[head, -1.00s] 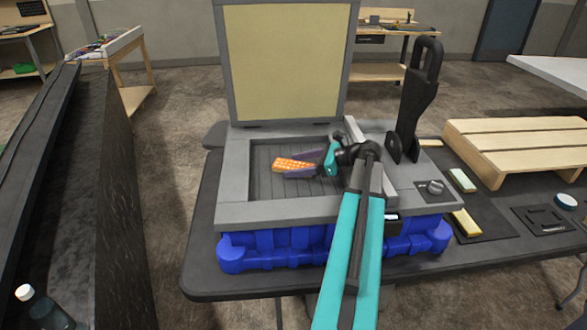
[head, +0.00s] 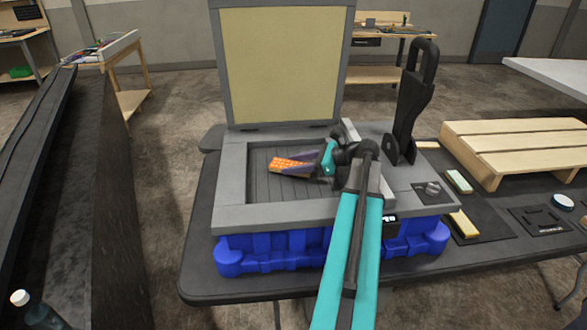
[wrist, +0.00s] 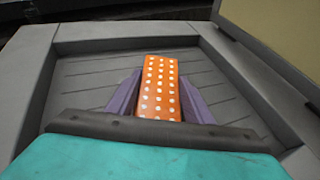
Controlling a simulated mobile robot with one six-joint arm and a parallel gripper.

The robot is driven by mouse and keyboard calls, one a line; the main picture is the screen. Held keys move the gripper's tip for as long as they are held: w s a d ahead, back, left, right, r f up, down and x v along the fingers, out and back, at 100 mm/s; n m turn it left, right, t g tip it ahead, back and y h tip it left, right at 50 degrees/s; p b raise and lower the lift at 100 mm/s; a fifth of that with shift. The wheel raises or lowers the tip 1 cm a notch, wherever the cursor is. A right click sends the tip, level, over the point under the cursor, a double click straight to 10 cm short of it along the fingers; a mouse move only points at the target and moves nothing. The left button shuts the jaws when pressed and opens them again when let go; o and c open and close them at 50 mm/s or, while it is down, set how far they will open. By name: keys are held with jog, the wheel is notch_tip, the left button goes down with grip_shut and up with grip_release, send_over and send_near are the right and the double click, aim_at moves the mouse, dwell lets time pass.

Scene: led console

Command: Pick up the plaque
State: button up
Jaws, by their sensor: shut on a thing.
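The plaque (head: 285,165) is an orange block with rows of white dots, in the recessed tray of the grey console (head: 232,185). In the wrist view the plaque (wrist: 160,85) stands up the middle of the picture, between the two purple fingers. My gripper (head: 298,167) is shut on the plaque, with a finger along each side; it also shows in the wrist view (wrist: 160,102). The near end of the plaque is hidden behind my gripper's body. I cannot tell whether the plaque touches the tray floor.
The console's lid (head: 285,65) stands open behind the tray. A wooden pallet (head: 520,145) and small yellow blocks lie further right on the table. Blue supports (head: 275,250) sit under the console.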

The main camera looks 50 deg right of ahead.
jog(key=shift+r, duration=0.7)
jog(key=s+a, duration=0.2)
jog(key=s, duration=0.3)
jog(key=s+a+r+b, duration=0.1)
jog(key=s+a, duration=0.1)
jog(key=s, duration=0.3)
jog(key=s+a+r+b, duration=0.1)
jog(key=s, duration=0.4)
jog(key=shift+a+r, duration=0.15)
jog(key=shift+a, duration=0.25)
jog(key=shift+w, duration=0.1)
